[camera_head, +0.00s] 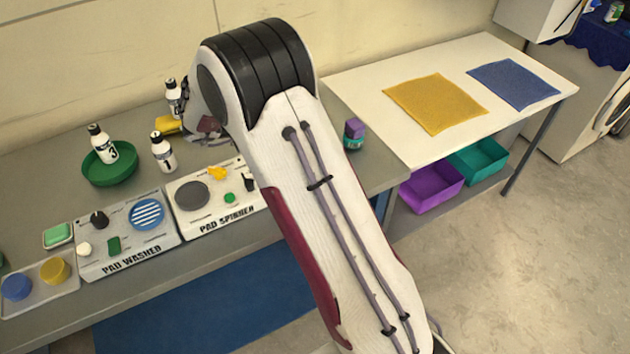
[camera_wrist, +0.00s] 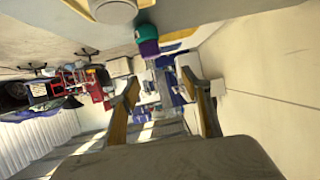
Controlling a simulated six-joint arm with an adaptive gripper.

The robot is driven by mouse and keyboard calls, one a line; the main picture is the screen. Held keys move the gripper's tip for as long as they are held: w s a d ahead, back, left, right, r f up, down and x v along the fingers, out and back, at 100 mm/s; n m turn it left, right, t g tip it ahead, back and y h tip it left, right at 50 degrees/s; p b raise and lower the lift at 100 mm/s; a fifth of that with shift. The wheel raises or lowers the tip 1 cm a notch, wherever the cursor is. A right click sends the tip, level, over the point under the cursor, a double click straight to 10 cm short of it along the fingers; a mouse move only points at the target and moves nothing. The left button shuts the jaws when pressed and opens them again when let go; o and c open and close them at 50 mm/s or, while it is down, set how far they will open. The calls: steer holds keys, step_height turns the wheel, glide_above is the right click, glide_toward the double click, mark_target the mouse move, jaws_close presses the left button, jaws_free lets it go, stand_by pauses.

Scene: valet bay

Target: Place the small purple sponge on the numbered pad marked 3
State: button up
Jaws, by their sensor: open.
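A small purple block (camera_head: 355,128), which looks like the purple sponge, sits on top of a teal container (camera_head: 353,142) at the bench's right end. Both also show near the top of the wrist view, the purple block (camera_wrist: 148,48) and the teal container (camera_wrist: 146,33), upside down there. My gripper (camera_wrist: 160,77) is open, with nothing between its fingers, and apart from the purple block. In the head view my arm hides most of it. I see no pad marked 3; part of the bench is hidden behind my arm.
A green bowl (camera_head: 108,178) holds a bottle marked 3 (camera_head: 101,143); another bottle (camera_head: 162,152) stands beside it. The pad washer (camera_head: 160,238) and pad spinner (camera_head: 186,224) line the front edge. A white table (camera_head: 375,78) holds yellow (camera_head: 436,102) and blue (camera_head: 512,83) cloths.

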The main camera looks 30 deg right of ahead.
steer(key=w+a+r+n+t+y, duration=0.25)
steer(key=w+r+t, duration=0.2)
steer(key=r, duration=0.25)
steer(key=w+a+r+n+t+y, duration=0.25)
steer(key=w+r+t, duration=0.2)
steer(key=r, duration=0.25)
steer(key=s+a+r+n+t+y, duration=0.2)
steer(key=s+a+r+n+y, duration=0.15)
steer(key=a, duration=0.25)
steer(key=s+a+r+n+t+y, duration=0.2)
steer(key=s+a+r+n+y, duration=0.15)
steer(key=a, duration=0.25)
steer(key=s+a+f+n+g+y, duration=0.1)
steer(key=s+a+n+g+y, duration=0.15)
steer(key=s, duration=0.55)
steer(key=s+a+f+n+g+y, duration=0.2)
steer(key=s+a, duration=0.1)
steer(key=s, duration=0.5)
steer(key=s+d+f+g+h, duration=0.1)
steer(key=s+f, duration=0.3)
steer(key=s, duration=0.5)
steer(key=s+d+f+n+g+h, duration=0.1)
steer(key=s+d+f+g+h, duration=0.1)
steer(key=s, duration=0.7)
steer(key=shift+d+f+g, duration=0.45)
steer(key=shift+d+f, duration=0.5)
steer(key=shift+d, duration=0.3)
steer(key=shift+s, duration=0.1)
